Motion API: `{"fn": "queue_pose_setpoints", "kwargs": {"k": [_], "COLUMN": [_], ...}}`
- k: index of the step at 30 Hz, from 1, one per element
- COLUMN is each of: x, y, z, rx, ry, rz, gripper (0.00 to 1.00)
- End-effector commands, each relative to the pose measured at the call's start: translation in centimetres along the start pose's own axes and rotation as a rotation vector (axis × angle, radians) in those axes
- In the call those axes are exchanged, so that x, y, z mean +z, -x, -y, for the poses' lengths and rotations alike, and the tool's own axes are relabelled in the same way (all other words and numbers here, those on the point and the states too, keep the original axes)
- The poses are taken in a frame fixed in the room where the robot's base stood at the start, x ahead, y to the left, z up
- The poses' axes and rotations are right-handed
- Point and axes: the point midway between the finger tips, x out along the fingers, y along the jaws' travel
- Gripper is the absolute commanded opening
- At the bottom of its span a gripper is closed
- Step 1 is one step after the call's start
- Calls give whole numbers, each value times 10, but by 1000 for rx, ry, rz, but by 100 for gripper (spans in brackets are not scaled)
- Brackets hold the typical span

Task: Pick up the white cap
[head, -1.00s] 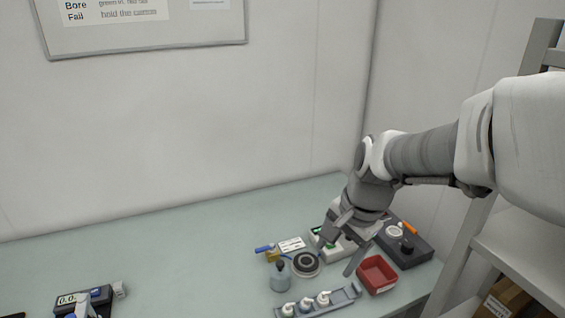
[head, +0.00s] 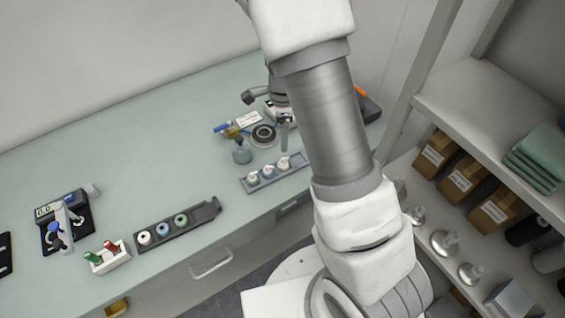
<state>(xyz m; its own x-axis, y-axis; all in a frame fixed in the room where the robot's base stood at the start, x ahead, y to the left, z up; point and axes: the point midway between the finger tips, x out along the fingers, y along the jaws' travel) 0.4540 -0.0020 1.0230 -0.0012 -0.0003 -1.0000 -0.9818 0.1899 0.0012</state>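My gripper (head: 267,116) is over the back right of the bench, well away from that rack. Its two fingers stand wide apart, and I see nothing held between them. My arm hides part of the gripper.
A grey rack (head: 245,187) with several white-topped pieces, a blue-grey bottle (head: 241,152) and a dark round dish (head: 263,136) stand below my gripper. The middle bench is clear.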

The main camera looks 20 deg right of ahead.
Motion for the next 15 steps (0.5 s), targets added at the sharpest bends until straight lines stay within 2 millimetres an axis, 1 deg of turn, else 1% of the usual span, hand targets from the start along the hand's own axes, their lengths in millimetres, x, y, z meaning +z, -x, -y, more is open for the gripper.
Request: {"fn": "queue_pose_setpoints", "kwargs": {"k": [1,6,9,15], "x": [-1,-1,-1,0], "y": [-13,-45,-57,-68], "z": [-1,-1,0,-1], "rx": [5,3,1,1], "ry": [0,0,0,2], "rz": [-2,-1,0,0], "gripper": [76,76,76,76]}}
